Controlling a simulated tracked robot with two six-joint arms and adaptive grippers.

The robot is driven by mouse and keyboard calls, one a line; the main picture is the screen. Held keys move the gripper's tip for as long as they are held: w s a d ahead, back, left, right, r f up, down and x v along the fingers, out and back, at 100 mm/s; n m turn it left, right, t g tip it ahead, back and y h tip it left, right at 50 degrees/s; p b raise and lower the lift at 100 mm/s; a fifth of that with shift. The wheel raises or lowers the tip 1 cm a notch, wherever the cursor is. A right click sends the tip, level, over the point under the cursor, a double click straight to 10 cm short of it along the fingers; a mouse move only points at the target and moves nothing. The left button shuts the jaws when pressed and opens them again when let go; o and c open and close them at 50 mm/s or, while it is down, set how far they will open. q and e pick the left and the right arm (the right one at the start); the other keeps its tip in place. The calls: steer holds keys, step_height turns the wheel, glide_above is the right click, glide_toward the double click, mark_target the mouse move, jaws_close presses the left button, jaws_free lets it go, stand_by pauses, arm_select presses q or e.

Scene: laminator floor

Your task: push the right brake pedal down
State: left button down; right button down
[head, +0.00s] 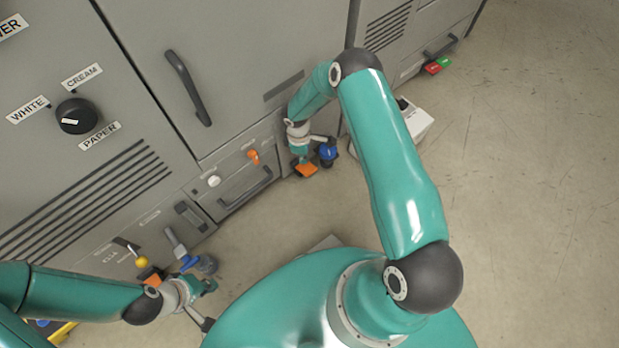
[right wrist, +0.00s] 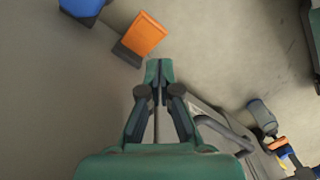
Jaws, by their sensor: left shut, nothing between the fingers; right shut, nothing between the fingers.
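The right pedal is an orange pad (head: 307,170) low at the foot of the grey machine, beside a blue part (head: 328,152). In the right wrist view the orange pad (right wrist: 146,34) sits on a dark grey arm, just ahead of the fingertips. My right gripper (head: 301,157) is shut and empty, close above the orange pad; I cannot tell if they touch. It also shows in the right wrist view (right wrist: 158,66). My left gripper (head: 207,287) is shut and empty at lower left, near another orange pad (head: 152,280), partly hidden by my arm.
The grey machine (head: 250,90) fills the upper left, with a drawer handle (head: 245,188), an orange knob (head: 253,157) and a white knob (head: 214,181). A white box (head: 415,122) stands on the floor to the right of my right gripper. The floor (head: 530,200) further right is clear.

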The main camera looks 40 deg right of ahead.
arm_select(q)
steer(key=shift+f, duration=0.45)
arm_select(e)
steer(key=shift+w+d+f, duration=0.3)
steer(key=shift+d+f, duration=0.15)
steer(key=shift+d, duration=0.25)
steer(key=shift+f, duration=0.15)
